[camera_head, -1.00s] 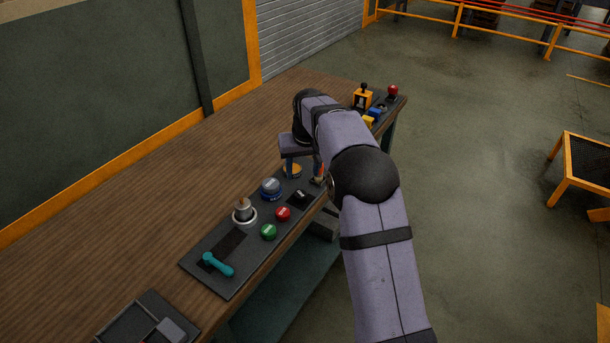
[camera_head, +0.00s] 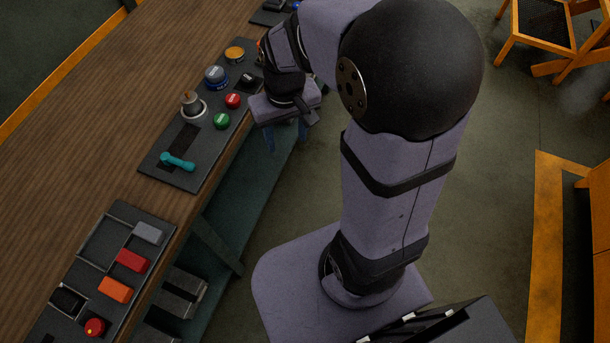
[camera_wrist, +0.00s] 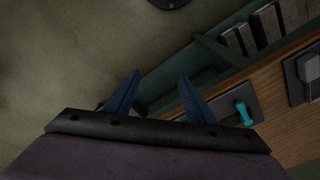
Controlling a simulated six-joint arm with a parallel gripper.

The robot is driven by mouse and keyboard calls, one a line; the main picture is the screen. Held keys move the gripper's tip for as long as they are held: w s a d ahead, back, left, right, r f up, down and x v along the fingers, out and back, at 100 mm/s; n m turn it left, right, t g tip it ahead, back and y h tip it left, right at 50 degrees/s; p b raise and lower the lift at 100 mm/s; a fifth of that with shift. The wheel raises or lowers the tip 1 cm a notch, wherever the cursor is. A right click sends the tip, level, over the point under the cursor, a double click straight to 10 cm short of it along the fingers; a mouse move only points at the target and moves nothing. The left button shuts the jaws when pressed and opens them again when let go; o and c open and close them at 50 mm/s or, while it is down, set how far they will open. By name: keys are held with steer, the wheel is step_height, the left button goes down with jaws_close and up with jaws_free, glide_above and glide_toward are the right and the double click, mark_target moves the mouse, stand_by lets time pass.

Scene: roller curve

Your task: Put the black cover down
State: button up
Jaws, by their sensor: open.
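My gripper (camera_head: 286,138) hangs in the air just off the front edge of the bench, beside the dark control panel (camera_head: 172,175). Its two blue fingers are apart, with nothing between them, as the wrist view (camera_wrist: 160,82) also shows. A small black piece (camera_head: 67,300) sits on the lower-left panel, far from my gripper. Another black piece with a white mark (camera_head: 249,81) lies on the control panel, close behind my gripper. I cannot tell which of them is the black cover, or whether either is raised.
The control panel holds a teal handle (camera_head: 178,162), green button (camera_head: 221,121), red button (camera_head: 233,100), blue knob (camera_head: 216,77) and grey knob (camera_head: 193,106). The lower-left panel (camera_head: 142,213) carries grey, red and orange blocks and a red button (camera_head: 95,327). Boxes sit below the bench.

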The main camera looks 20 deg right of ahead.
steer(key=s+f, duration=0.2)
steer(key=s, duration=0.8)
steer(key=shift+f+g, duration=0.35)
steer(key=shift+g, duration=0.05)
